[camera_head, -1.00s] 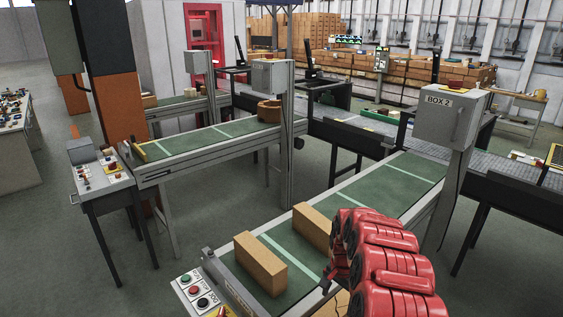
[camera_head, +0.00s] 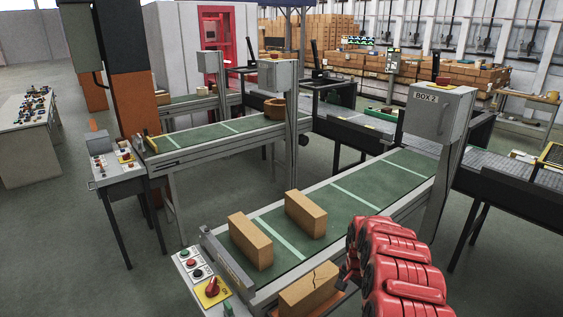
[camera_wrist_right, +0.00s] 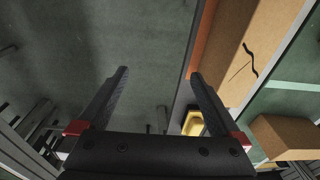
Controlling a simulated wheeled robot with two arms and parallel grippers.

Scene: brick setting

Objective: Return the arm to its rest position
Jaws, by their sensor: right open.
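My right arm (camera_head: 398,270), in red segments, comes in from the lower right of the head view. Its gripper (camera_wrist_right: 159,75) is open in the wrist view, with nothing between the two dark fingers and grey floor behind them. In the head view the gripper sits beside a cracked brick (camera_head: 309,289) and is partly hidden by the arm. The cracked brick, with its dark crack line, also shows in the wrist view (camera_wrist_right: 240,55), right of the fingers and apart from them. It lies on an orange support beside the conveyor. My left gripper is not in view.
Two whole bricks, one nearer (camera_head: 250,241) and one farther (camera_head: 306,213), stand on the green conveyor (camera_head: 360,196). A button panel (camera_head: 198,272) is at its near end. The BOX 2 cabinet (camera_head: 436,110) stands on a post at the right. Open floor lies left.

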